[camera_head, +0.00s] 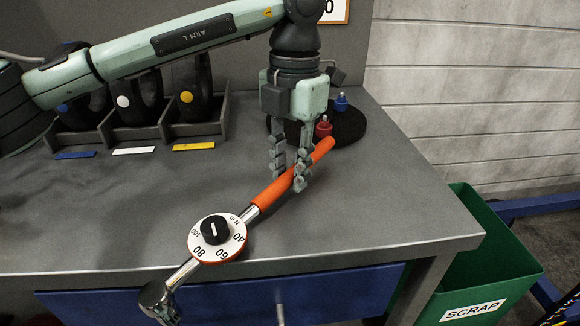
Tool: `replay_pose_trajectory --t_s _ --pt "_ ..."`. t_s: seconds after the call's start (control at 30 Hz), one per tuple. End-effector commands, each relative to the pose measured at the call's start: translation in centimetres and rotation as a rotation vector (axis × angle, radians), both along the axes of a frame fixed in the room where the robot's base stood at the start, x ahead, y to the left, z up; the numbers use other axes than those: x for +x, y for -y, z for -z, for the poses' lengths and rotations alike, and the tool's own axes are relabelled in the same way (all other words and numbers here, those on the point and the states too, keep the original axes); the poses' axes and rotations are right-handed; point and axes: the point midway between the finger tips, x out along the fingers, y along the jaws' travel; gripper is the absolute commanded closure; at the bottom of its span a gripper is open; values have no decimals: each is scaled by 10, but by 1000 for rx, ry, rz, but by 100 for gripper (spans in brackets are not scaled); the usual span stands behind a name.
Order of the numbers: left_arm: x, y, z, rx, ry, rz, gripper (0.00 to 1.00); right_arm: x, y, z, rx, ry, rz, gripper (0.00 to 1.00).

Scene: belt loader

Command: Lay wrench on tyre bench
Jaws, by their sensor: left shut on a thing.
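My left gripper (288,178) points down and is shut on the orange handle of the wrench (272,194). The wrench has a white dial with a black knob and a chrome head (157,298) at its lower left end. It slants from the upper right to the lower left, and its head reaches past the front edge of the grey bench (365,222) in the picture. I cannot tell whether the wrench touches the bench top.
A rack (150,132) with tyres stands at the back left, with blue, white and yellow strips before it. A dark round disc (350,125) with red and blue pieces is behind the gripper. A green scrap bin (490,240) stands right of the bench. The bench's middle left is clear.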

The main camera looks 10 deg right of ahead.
Motion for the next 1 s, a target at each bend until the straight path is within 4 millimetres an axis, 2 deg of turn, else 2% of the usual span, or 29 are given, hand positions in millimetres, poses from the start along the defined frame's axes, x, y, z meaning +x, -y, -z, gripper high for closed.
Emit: replay_pose_trajectory --t_s 0.03,0.07,0.23,0.5,0.63,0.77,1.0 --pt "0 0 1 -1 1 0 100 0 0 1 0 0 0 60" --pt "0 0 -1 -1 1 0 72 0 0 0 0 0 0 60" --pt "0 0 0 0 0 0 51 0 0 0 0 0 0 60" --pt "0 0 1 1 -1 0 51 0 0 1 0 0 0 60" --pt "1 0 -7 0 1 0 51 0 0 1 0 0 0 60" --pt "2 2 -29 -2 4 0 51 0 0 0 0 0 0 60" --pt "3 4 -81 -1 4 -1 51 0 0 1 0 0 0 60"
